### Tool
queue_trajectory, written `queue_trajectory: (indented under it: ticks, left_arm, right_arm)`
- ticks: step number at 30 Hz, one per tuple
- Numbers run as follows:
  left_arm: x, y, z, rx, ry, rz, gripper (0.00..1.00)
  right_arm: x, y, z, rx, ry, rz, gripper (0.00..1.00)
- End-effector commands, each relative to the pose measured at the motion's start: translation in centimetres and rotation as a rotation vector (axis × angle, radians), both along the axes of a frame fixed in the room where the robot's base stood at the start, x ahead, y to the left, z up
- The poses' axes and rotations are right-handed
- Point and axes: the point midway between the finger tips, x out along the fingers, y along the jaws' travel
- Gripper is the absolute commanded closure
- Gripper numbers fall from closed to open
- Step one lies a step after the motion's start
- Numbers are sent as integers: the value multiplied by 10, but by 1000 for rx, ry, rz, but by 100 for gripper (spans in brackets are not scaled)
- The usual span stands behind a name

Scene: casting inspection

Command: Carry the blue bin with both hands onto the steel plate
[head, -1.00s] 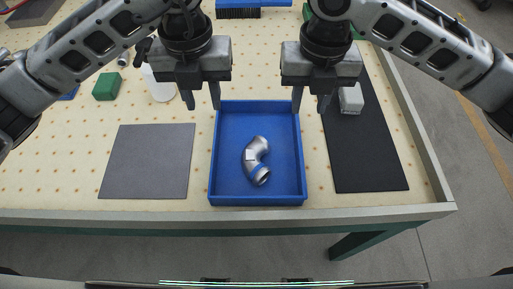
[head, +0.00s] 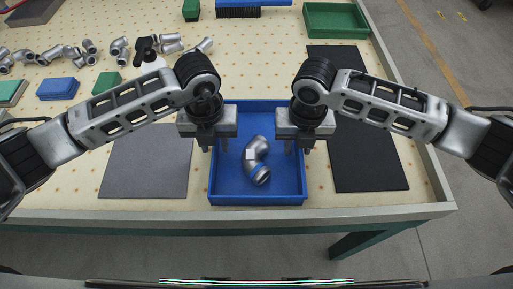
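My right gripper (head: 297,147) is at the right wall in the same way. Both look open. The grippers hide parts of the side walls, so contact is unclear.
A black mat (head: 368,170) lies right of the bin, partly under my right arm. Several pipe fittings (head: 88,52), a blue block (head: 58,88) and a green block (head: 107,81) are at the back left. A green tray (head: 335,20) stands at the back right.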

Motion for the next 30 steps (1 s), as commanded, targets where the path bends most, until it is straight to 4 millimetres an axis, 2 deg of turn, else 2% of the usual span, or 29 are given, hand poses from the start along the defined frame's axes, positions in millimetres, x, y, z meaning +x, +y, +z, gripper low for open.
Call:
queue_trajectory:
  ticks: [7, 8, 11, 23, 30]
  left_arm:
    - [0, 0, -1, 0, 0, 0, 69]
    - [0, 0, -1, 0, 0, 0, 72]
    - [0, 0, -1, 0, 0, 0, 100]
    - [0, 0, 2, -1, -2, 0, 100]
    - [0, 0, 19, -1, -2, 0, 100]
  right_arm:
    - [0, 0, -1, 0, 0, 1, 69]
    - [0, 0, -1, 0, 0, 1, 72]
    - [0, 0, -1, 0, 0, 1, 100]
    - [0, 0, 2, 1, -2, 1, 100]
    - [0, 0, 19, 1, -2, 1, 100]
